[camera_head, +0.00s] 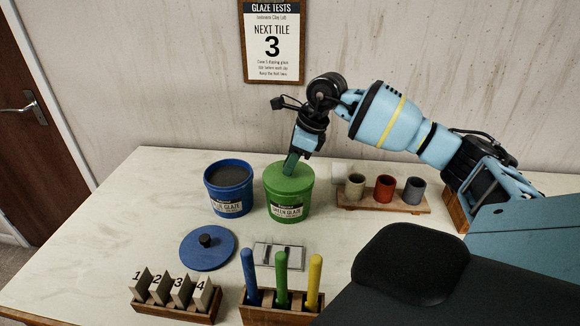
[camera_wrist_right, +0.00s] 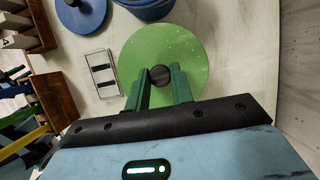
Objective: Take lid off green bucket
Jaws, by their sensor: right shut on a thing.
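The green bucket (camera_head: 289,207) stands upright on the table with its label facing forward. Its round green lid (camera_head: 271,176) sits on top. In the right wrist view the green lid (camera_wrist_right: 190,52) shows from above with a dark round knob (camera_wrist_right: 160,75) at its middle. My right gripper (camera_head: 289,166) points down onto the lid from above. In the right wrist view its green fingers (camera_wrist_right: 160,84) are shut on the knob, one on each side. The head view does not show a gap between lid and bucket. My left gripper is not in view.
An open blue bucket (camera_head: 229,200) stands close left of the green one. Its blue lid (camera_head: 207,257) lies on the table in front. Also there are numbered tiles (camera_head: 166,288), coloured-handled tools (camera_head: 281,278), a metal piece (camera_head: 266,253) and a cup rack (camera_head: 400,204). The table's left side is clear.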

